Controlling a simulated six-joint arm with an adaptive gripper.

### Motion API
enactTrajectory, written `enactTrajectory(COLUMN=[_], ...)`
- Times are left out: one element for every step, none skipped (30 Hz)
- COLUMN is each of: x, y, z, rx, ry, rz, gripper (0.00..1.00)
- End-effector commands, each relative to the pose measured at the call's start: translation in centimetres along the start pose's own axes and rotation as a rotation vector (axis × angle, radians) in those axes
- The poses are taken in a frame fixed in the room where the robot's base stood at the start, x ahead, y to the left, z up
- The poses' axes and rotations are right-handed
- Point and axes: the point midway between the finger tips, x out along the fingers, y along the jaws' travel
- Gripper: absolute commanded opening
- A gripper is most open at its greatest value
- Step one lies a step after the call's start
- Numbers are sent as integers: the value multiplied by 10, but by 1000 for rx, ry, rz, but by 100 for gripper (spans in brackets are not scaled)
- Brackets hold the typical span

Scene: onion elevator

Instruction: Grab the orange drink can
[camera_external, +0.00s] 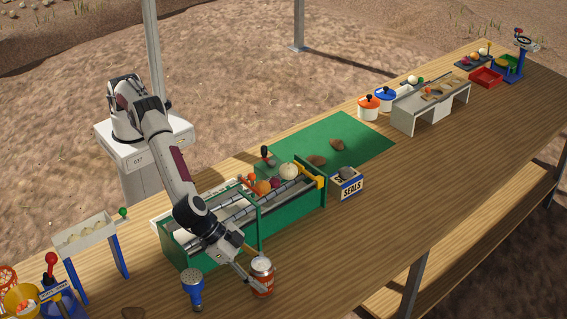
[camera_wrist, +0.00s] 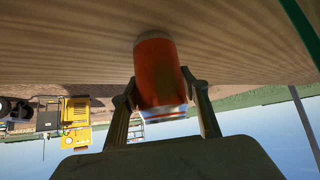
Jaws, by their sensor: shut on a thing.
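The orange drink can (camera_external: 262,281) stands upright on the wooden table near its front edge, with a silver top. My gripper (camera_external: 253,268) reaches down to it from the left, past the green conveyor machine. In the wrist view the can (camera_wrist: 159,72) is between the two fingers of my gripper (camera_wrist: 163,100), which are shut on its sides. In that view the picture is upside down, and the can's far end meets the wooden surface. The finger contact on the far side is hidden in the external view.
The green conveyor machine (camera_external: 165,243) with rollers is just behind my gripper. A "SEALS" box (camera_external: 347,184) is up to the right. The table (camera_external: 370,240) right of the can is clear.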

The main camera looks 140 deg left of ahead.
Motion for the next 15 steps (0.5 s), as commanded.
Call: enactTrajectory(x=[-2,-3,-5,-6,-8,-10,-12,-14,-18,-21,-24,-28,-31,-34,-38], y=[0,1,1,1,1,1,1,1,1,1,1,1,1,1,1], z=[-3,-4,-6,-7,-9,-11,-13,-16,-19,-22,-25,-29,-32,-35,-40], rx=[-1,-1,-1,-1,-2,-3,-3,-3,-2,-2,-3,-3,-3,-3,-3], ry=[3,3,3,3,3,3,3,3,4,4,5,4,3,4,4], rz=[2,2,2,2,2,2,3,3,3,3,3,2,3,3,3], gripper=[12,12,12,12,12,12,12,12,12,12,12,12,12,12,12])
